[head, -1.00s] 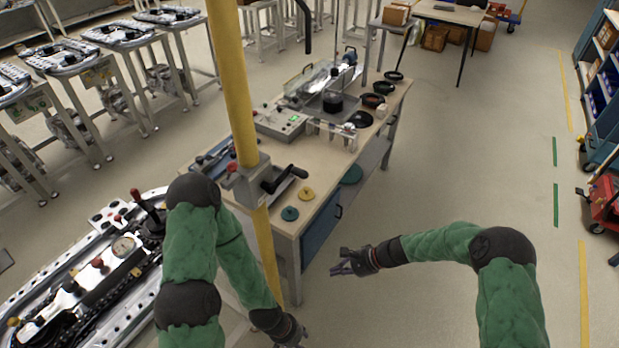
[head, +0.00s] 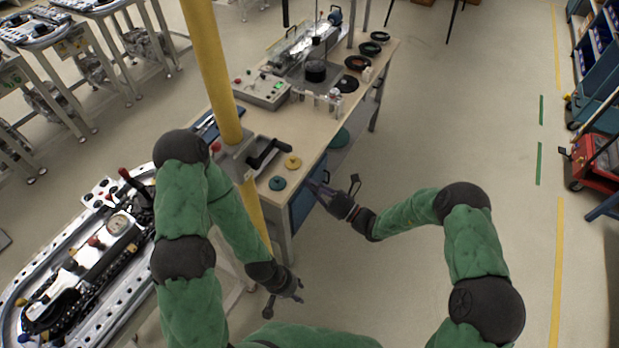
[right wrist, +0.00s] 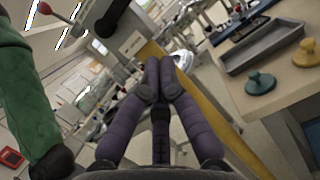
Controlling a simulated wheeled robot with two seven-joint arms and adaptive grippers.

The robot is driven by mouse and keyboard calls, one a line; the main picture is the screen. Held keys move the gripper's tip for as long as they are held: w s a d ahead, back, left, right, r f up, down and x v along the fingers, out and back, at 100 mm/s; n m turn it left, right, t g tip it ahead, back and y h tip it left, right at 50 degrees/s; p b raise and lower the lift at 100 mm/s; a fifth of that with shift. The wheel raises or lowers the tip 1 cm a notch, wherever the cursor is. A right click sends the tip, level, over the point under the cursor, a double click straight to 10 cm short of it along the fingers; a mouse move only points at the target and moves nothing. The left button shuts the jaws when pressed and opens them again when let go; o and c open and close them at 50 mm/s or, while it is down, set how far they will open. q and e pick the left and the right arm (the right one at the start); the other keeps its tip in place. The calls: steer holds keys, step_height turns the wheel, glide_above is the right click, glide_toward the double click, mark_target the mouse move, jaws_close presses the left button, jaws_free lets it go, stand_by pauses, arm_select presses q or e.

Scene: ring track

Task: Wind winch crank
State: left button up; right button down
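The winch appears to be the grey unit (head: 232,158) on the yellow post at the bench's near corner. A black crank-like handle (head: 268,152) lies just right of it, over a grey tray; its exact attachment is unclear. In the right wrist view a dark arm (right wrist: 112,16) shows beside the post, upper left of my fingers. My right gripper (head: 316,187) is by the bench's right edge, apart from the handle; its purple fingertips (right wrist: 160,62) come together with nothing between them. My left gripper (head: 297,288) hangs low, right of the post, touching nothing visible; its fingers are too small to judge.
The yellow post (head: 215,75) stands between my left arm and the workbench (head: 313,140). Teal (head: 277,183) and yellow (head: 293,162) knobbed discs sit near the bench edge. A control box (head: 262,90) stands farther back. A ring track (head: 60,245) is at left.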

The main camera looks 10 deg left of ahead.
steer(key=w+a+r+p, duration=0.1)
steer(key=w+a+r, duration=0.2)
steer(key=a+r, duration=0.2)
steer(key=shift+x, duration=1.05)
steer(key=shift+w+d+r+n+g+b, duration=0.15)
steer(key=shift+r+n+g+b, duration=0.1)
steer(key=shift+r+n, duration=0.25)
steer(key=shift+w+r+n+g+b, duration=0.15)
steer(key=shift+r+n+b, duration=0.15)
steer(key=shift+n, duration=0.4)
